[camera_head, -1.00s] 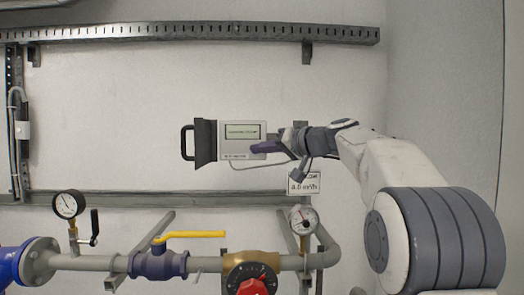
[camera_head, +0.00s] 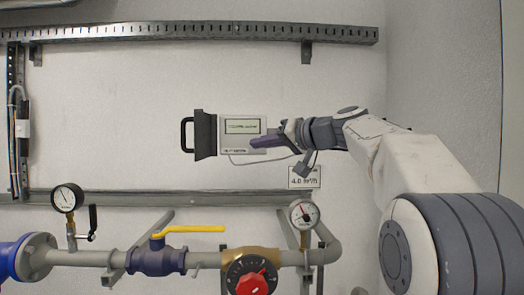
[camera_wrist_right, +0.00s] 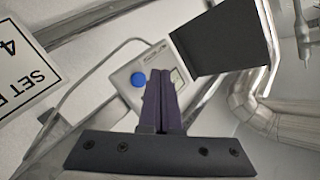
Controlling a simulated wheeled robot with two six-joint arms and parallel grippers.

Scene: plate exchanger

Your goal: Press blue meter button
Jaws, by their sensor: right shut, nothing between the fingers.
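The meter (camera_head: 228,147) is a pale box with a lit green display (camera_head: 243,127), on the back wall in the head view. In the right wrist view, the meter (camera_wrist_right: 153,47) shows its round blue button (camera_wrist_right: 138,79). My right gripper (camera_head: 254,143) comes in from the right with its fingers shut and empty, over the meter's lower front. In the right wrist view, the shut fingertips (camera_wrist_right: 161,72) appear just right of the blue button. I cannot tell whether they touch the meter. In the head view the button is not visible. My left gripper is not in view.
A dark hinged cover (camera_head: 206,134) with a handle stands open left of the meter. A sign (camera_head: 304,181) hangs below right. Below run pipes with a yellow-handled valve (camera_head: 190,229), a red knob (camera_head: 251,284) and gauges (camera_head: 303,213). The wall above the meter is clear.

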